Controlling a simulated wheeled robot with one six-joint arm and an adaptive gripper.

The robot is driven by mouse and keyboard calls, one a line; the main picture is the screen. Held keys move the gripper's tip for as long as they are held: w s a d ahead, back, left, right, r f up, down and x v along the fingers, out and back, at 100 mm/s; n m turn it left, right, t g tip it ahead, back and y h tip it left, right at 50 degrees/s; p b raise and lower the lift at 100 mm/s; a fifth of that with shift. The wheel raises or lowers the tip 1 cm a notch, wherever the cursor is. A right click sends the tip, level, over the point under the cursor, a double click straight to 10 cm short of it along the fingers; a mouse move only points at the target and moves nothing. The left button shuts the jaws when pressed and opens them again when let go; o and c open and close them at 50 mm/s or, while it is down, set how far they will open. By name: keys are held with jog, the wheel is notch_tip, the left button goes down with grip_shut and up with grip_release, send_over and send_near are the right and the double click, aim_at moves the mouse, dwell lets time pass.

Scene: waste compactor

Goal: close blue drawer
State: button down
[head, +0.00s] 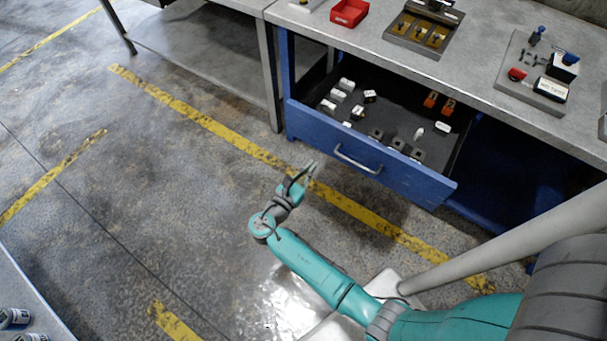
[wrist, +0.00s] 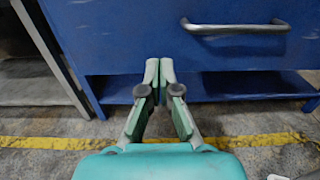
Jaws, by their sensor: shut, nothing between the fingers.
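The blue drawer (head: 375,157) is pulled out from under the grey workbench in the head view, with its inside showing. Several small white, dark and orange parts lie in it. Its metal handle (head: 357,160) is on the front panel; in the wrist view the handle (wrist: 235,27) is at the upper right of the blue drawer front (wrist: 120,35). My gripper (head: 311,168) is in front of the drawer, left of the handle. In the wrist view my gripper (wrist: 159,66) is shut and empty, with its fingertips below the handle's level. I cannot tell whether they touch the panel.
Another grey table (head: 200,50) stands at the left. The floor left of my arm is clear, with yellow lines.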

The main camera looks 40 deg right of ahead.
aim_at(329, 143)
jog(key=x, duration=0.8)
jog(key=shift+w+d+f, duration=0.1)
jog(key=shift+d, duration=0.2)
